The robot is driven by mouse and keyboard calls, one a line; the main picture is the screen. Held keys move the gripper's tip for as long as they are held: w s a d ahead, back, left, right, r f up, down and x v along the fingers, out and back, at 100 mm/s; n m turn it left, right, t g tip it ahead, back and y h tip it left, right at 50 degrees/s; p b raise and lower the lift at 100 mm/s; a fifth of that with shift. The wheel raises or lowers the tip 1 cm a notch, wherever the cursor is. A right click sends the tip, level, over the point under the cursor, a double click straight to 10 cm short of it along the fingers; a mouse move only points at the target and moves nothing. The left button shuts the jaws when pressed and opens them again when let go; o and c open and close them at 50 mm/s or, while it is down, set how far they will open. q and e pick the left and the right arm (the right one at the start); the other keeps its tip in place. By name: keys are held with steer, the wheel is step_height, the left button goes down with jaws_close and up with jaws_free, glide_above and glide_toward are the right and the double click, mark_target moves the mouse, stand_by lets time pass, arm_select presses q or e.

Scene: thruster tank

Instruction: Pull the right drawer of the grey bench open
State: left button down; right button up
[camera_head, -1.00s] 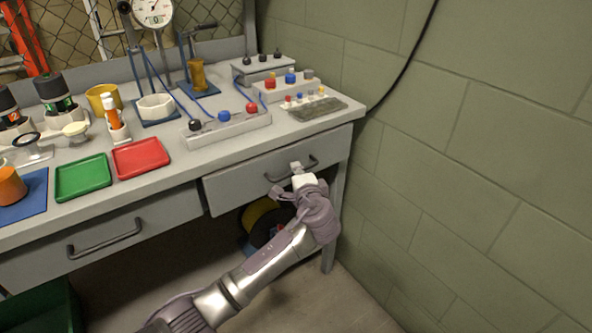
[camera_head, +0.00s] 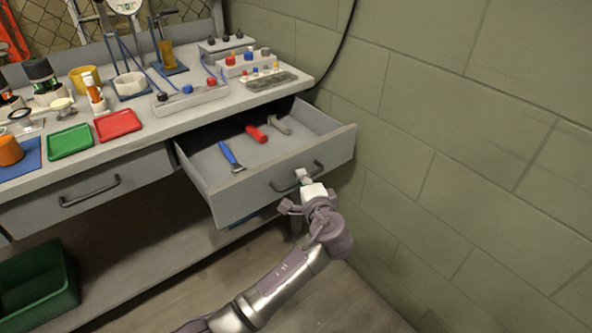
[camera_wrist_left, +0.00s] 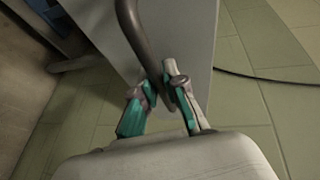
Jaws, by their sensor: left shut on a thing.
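The right drawer (camera_head: 262,190) of the grey bench (camera_head: 140,139) stands well out from the bench in the head view. Its inside shows a blue-handled tool (camera_head: 230,155), a red-handled tool (camera_head: 257,133) and a grey tool (camera_head: 281,125). My left gripper (camera_head: 304,178) is at the dark handle (camera_head: 286,184) on the drawer's front. In the left wrist view the fingers (camera_wrist_left: 160,88) are closed around the dark bar of the handle (camera_wrist_left: 135,35). My right gripper does not show.
A green block wall (camera_head: 450,150) stands close to the right of the drawer. The left drawer (camera_head: 90,195) is shut. A green bin (camera_head: 38,285) is on the lower left. The bench top holds red and green trays, cups and several fixtures.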

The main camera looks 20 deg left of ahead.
arm_select(q)
steer(key=shift+s+d, duration=0.8)
steer(key=shift+d, duration=0.2)
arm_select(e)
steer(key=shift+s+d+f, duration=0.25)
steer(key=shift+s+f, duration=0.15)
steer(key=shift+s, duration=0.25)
arm_select(q)
steer(key=c, duration=1.2)
jaws_free()
steer(key=v, duration=1.2)
steer(key=shift+f, duration=0.1)
